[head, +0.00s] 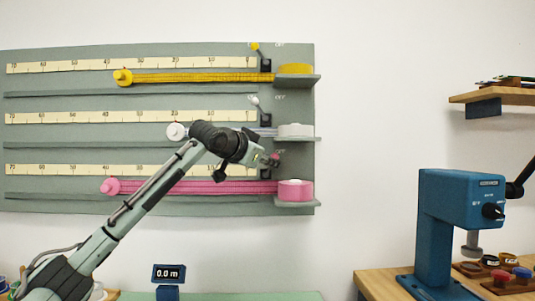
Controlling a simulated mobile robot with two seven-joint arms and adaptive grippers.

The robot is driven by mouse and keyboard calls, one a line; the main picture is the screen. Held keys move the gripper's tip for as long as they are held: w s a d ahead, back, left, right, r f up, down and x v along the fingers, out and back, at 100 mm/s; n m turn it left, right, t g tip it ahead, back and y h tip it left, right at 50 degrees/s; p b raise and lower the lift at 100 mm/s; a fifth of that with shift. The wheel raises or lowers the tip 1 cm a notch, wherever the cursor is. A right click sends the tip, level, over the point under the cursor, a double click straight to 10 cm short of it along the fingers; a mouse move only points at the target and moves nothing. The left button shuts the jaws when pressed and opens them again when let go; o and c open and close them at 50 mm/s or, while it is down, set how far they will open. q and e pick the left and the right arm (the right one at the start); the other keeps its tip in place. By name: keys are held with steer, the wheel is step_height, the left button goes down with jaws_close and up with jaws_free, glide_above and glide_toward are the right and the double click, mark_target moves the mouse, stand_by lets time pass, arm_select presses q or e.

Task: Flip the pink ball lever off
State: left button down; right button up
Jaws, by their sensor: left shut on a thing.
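The pink ball lever (276,156) is on the grey wall board, at the right end of the lowest ruler, above the pink spool (295,190). My left gripper (272,159) is at this lever and shut on it; the fingers cover much of the ball and its stem. Which way the lever tilts is hard to tell. My right gripper is not in view.
Similar levers with a yellow ball (255,46) and a white ball (255,100) stand above on the board (150,98). A blue press (440,225) stands on the wooden table at right. A small display (168,274) reads 0.0 m below.

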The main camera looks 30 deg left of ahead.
arm_select(q)
steer(key=shift+w+d+m+g, duration=0.2)
steer(key=shift+d+m+g, duration=0.05)
steer(key=shift+m+g, duration=0.25)
steer(key=shift+f, duration=0.1)
stand_by(0.3)
steer(key=c, duration=1.4)
jaws_free()
steer(key=shift+c, duration=0.2)
steer(key=shift+s, duration=0.1)
steer(key=v, duration=1.1)
steer(key=shift+s+d+r, duration=0.2)
steer(key=shift+s, duration=0.15)
